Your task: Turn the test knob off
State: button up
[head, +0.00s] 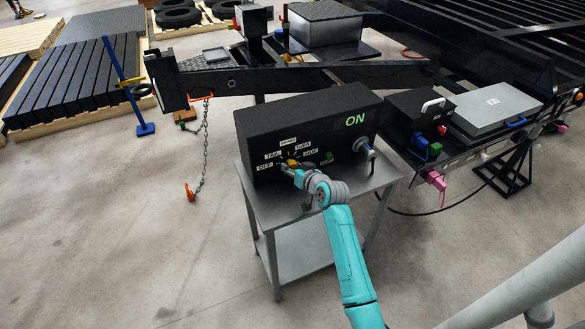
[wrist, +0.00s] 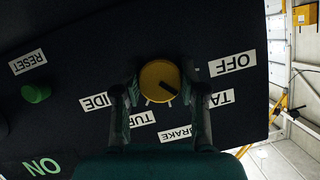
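The yellow test knob (wrist: 160,81) sits on the front of a black control box (head: 262,128), with labels around it. Its dark pointer mark slants toward the lower right in the wrist view, on the side of the TAIL label (wrist: 221,98) and away from the OFF label (wrist: 232,63). My gripper (wrist: 161,84) has one finger on each side of the knob, fingertips spread. I cannot tell whether they touch it. In the head view my gripper (head: 289,168) is at the box face, partly hiding the knob (head: 292,162).
A green RESET button (wrist: 36,93) and a lit ON sign (head: 355,120) are on the same face. A lever with a blue part (head: 364,147) is at its right. The box stands on a grey metal table (head: 290,208). A black trailer frame (head: 335,77) lies behind.

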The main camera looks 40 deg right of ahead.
dwell(0.3)
jog(key=n+h, duration=0.2)
jog(key=n, duration=0.1)
jog(key=shift+g, duration=0.3)
jog(key=shift+n+h, duration=0.9)
jog(key=shift+n, duration=0.3)
jog(key=o, duration=1.2)
jog(key=shift+c, duration=0.2)
jog(key=v, duration=1.2)
